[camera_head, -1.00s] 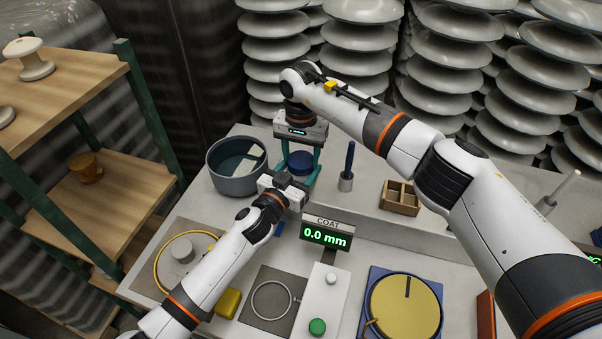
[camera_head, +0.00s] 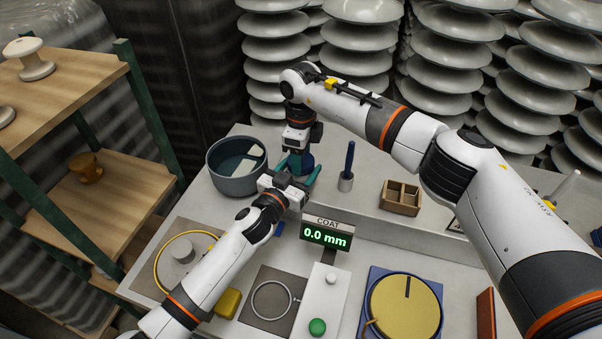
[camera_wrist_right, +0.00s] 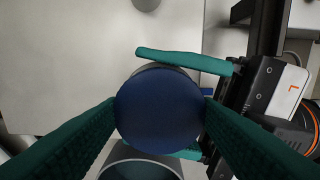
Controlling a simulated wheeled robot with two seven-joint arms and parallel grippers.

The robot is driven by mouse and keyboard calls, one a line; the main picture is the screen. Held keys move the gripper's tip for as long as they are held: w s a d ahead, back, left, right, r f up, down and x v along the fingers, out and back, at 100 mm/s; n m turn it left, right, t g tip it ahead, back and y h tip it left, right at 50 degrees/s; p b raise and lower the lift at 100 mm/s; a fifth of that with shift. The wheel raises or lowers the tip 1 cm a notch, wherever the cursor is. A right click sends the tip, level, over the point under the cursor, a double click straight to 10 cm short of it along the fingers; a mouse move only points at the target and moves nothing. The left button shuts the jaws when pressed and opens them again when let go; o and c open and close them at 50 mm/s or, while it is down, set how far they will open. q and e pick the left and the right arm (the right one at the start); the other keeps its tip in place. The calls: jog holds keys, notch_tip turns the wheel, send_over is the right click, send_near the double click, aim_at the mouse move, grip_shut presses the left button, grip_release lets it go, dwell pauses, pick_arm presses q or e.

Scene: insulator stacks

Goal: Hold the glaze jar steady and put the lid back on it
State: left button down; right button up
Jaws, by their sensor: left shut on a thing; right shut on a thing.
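The dark blue lid (camera_wrist_right: 160,110) is a round disc gripped between the teal fingers of my right gripper (camera_wrist_right: 160,120). In the head view, part of the lid (camera_head: 308,162) shows beside those fingers. A narrow grey edge of the glaze jar (camera_wrist_right: 160,68) shows behind the lid in the right wrist view; most of the jar is hidden. My left gripper (camera_head: 297,172) is shut on the jar, its teal fingers on either side. The lid is over the jar; I cannot tell whether it touches the rim.
A grey pot (camera_head: 238,182) stands close on the left of the jar. A small cup with a blue-handled tool (camera_head: 347,165) and a wooden divided box (camera_head: 401,197) stand to the right. The coat display (camera_head: 327,234) is in front. Insulator stacks (camera_head: 360,60) rise behind.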

jog(key=m, duration=1.2)
jog(key=o, duration=1.1)
jog(key=shift+r, duration=0.1)
jog(key=shift+r, duration=2.15)
jog(key=shift+c, duration=0.5)
